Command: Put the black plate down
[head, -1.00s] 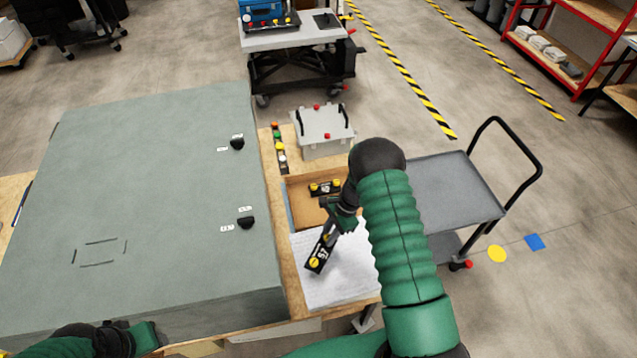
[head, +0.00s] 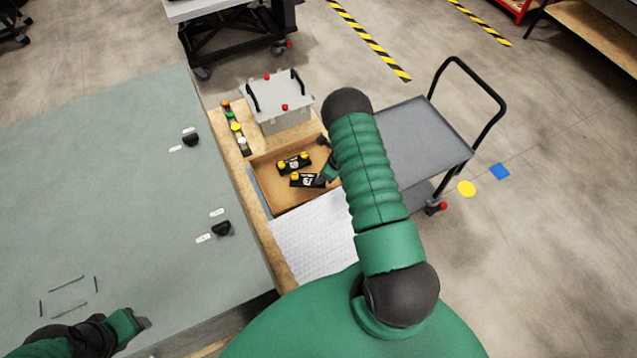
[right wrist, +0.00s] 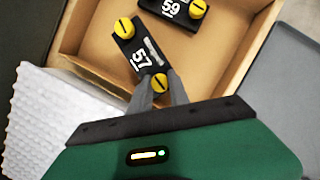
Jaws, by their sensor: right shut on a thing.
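My right gripper (head: 324,176) is shut on a black plate marked 57 (head: 304,181), with yellow knobs at its ends. In the right wrist view the fingers (right wrist: 160,93) grip plate 57 (right wrist: 137,57) near one knob. The plate is over or inside an open cardboard box (head: 264,178); I cannot tell whether it touches the floor. A second black plate, marked 59 (head: 293,163), lies in the box just behind it; it also shows in the right wrist view (right wrist: 174,11). My left gripper (head: 138,322) is at the lower left, its fingers unclear.
White bubbly sheet (head: 310,240) lies in front of the box. A grey lidded case (head: 280,100) stands behind it, beside a row of coloured buttons (head: 233,122). A large grey cabinet (head: 110,190) is left, a grey cart (head: 415,140) right.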

